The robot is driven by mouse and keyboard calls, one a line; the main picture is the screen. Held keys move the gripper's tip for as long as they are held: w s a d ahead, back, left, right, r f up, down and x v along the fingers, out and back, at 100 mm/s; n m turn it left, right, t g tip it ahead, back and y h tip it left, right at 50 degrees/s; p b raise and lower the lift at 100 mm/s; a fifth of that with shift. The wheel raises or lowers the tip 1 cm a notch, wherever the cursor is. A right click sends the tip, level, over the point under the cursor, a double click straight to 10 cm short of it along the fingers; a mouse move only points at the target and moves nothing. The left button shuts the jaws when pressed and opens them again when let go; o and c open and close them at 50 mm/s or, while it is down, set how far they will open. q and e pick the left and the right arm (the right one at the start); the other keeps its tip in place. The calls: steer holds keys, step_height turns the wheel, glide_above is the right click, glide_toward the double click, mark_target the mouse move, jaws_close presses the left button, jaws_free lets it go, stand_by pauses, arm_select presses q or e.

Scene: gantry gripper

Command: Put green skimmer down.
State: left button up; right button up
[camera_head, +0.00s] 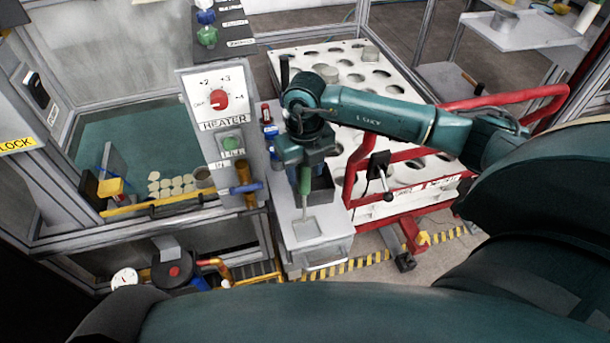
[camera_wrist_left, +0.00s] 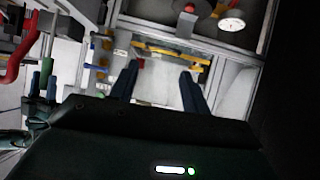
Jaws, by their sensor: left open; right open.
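The green skimmer (camera_head: 305,181) stands nearly upright in the head view, its green handle up and its flat pale head low over the top of a small white cabinet (camera_head: 328,247). My right gripper (camera_head: 304,168) is at the top of the handle, pointing down, with its jaws open around or right beside it. Whether the fingers touch the handle cannot be told. My left gripper (camera_wrist_left: 160,72) shows in the left wrist view with its two dark fingers spread and nothing between them.
The heater panel (camera_head: 217,98) with a red knob stands left of the cabinet. A tank of teal liquid (camera_head: 130,135) lies farther left, with pale round pieces at its near edge. A white rack with round holes (camera_head: 400,95) and a red-framed cart (camera_head: 350,180) stand to the right.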

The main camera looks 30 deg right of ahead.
step_height(320, 180, up, 9)
steer(key=shift+r+b, duration=0.1)
steer(key=shift+b, duration=0.3)
steer(key=s+a+n+g+y, duration=0.15)
steer(key=s+a+y, duration=0.4)
steer(key=a, duration=0.55)
steer(key=s+a+g+y, duration=0.2)
steer(key=s+a+y, duration=0.2)
steer(key=a+y, duration=0.45)
steer(key=a+r+m+t+y, duration=0.5)
steer(key=m+y, duration=0.1)
steer(key=w+d+f+m+t+h, duration=0.2)
steer(key=d+f+m+t+h, duration=0.25)
steer(key=m+t, duration=0.45)
steer(key=w+d+f+m+t+h, duration=0.25)
steer(key=d+m+t+h, duration=0.35)
steer(key=m, duration=0.5)
arm_select(q)
steer(key=shift+d, duration=0.1)
arm_select(e)
steer(key=s+d+f+m+g+h, duration=0.1)
steer(key=s+f+m, duration=0.3)
steer(key=f, duration=0.4)
steer(key=s+d+f+m+g+h, duration=0.2)
steer(key=s+f+m+g+h, duration=0.1)
steer(key=f, duration=0.5)
steer(key=shift+s+m+g+h, duration=0.35)
steer(key=shift+s+g+h, duration=0.4)
steer(key=shift+s, duration=0.45)
steer(key=shift+d, duration=0.1)
